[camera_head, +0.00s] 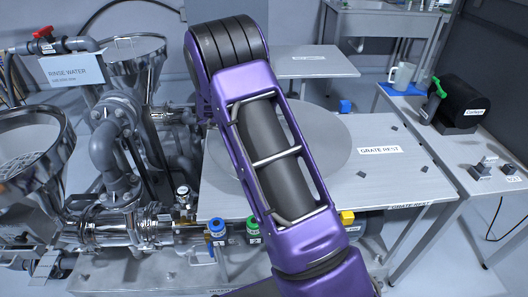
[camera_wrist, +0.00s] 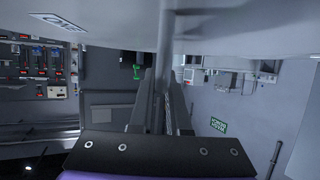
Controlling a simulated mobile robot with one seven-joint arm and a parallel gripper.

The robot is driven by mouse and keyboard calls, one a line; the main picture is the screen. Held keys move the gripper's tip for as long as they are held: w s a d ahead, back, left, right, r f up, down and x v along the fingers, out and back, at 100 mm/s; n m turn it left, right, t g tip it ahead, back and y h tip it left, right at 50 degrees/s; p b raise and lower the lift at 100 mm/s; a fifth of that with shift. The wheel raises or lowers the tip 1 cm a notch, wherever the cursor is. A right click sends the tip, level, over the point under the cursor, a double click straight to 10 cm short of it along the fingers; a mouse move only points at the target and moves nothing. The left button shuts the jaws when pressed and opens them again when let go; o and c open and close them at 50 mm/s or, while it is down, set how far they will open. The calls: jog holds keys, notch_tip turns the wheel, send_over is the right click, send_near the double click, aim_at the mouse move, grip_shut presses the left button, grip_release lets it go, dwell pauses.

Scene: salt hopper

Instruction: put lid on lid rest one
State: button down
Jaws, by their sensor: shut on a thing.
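In the wrist view my gripper (camera_wrist: 166,78) is shut on an upright grey bar, apparently the lid's handle (camera_wrist: 165,45). The bar meets a broad pale grey surface, apparently the lid (camera_wrist: 110,30), which fills the top of that view and carries a small white label. In the head view a large round grey disc (camera_head: 333,140) shows on both sides of my arm, over the table marked "GRATE REST". I cannot tell whether it touches the table. My arm hides my gripper there. Lid rest one cannot be made out by name; a grey table (camera_head: 312,68) behind has an unreadable label.
Shiny steel hoppers (camera_head: 35,150) and pipework (camera_head: 110,150) crowd the left. The table labelled "GRATE REST" (camera_head: 415,165) has small dark blocks and some clear surface.

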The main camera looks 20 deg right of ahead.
jog(key=shift+w+a, duration=0.2)
jog(key=shift+w, duration=0.25)
notch_tip(320, 180, down, 10)
jog(key=shift+r+b, duration=0.15)
jog(key=shift+b, duration=0.5)
jog(key=c, duration=0.9)
grip_release()
jog(key=shift+f, duration=0.2)
jog(key=v, duration=1.2)
jog(key=shift+a+r+p, duration=0.1)
jog(key=shift+p, duration=0.25)
